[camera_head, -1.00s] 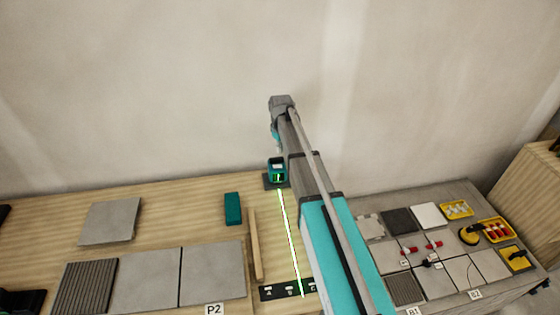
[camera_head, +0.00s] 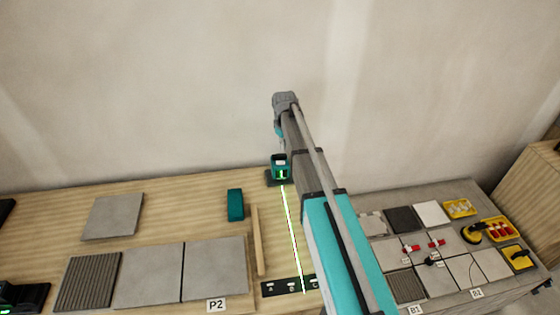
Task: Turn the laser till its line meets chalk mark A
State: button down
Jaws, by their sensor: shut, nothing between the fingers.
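The laser (camera_head: 280,168), a small teal and black box, stands on a dark base near the wall. Its bright green line (camera_head: 292,235) runs from it towards the front edge of the bench. The line crosses the dark mark strip (camera_head: 280,289) right of the middle letter, at some distance from chalk mark A (camera_head: 270,289) at the strip's left end. My arm covers the strip's right end. My gripper (camera_head: 281,148) hangs from the wrist just above and behind the laser, shut and empty. Its fingertips are small and hard to make out, and I cannot tell whether they touch the laser.
A teal block (camera_head: 235,205) and a wooden strip (camera_head: 257,240) lie left of the line. Grey tiles (camera_head: 215,268) lie farther left. A grey table (camera_head: 450,292) with tiles and yellow trays (camera_head: 495,229) stands right of my arm. The wall is close behind the laser.

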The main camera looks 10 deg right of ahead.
aim_at(279, 155)
jog(key=c, duration=1.1)
grip_release()
jog(key=o, duration=0.5)
jog(key=shift+s+a+r+m+t+p, duration=0.1)
jog(key=shift+s+r+m+t+p, duration=0.2)
jog(key=shift+r+m+p, duration=0.15)
jog(key=shift+c, duration=0.2)
jog(key=o, duration=0.6)
jog(key=r+m+t, duration=0.1)
jog(key=s+r+m+t+p, duration=0.1)
jog(key=r+m+p, duration=0.1)
jog(key=shift+s+a+r+m+t, duration=0.15)
jog(key=shift+s+a+m+t, duration=0.1)
jog(key=shift+s+a+t, duration=0.15)
jog(key=shift+o, duration=0.2)
jog(key=shift+a+r+m+t+p, duration=0.15)
jog(key=shift+r+m+t+p, duration=0.45)
jog(key=shift+m, duration=0.3)
jog(key=shift+f, duration=0.15)
jog(key=b+x, duration=1.3)
jog(key=shift+w+f, duration=0.1)
jog(key=shift+f, duration=0.15)
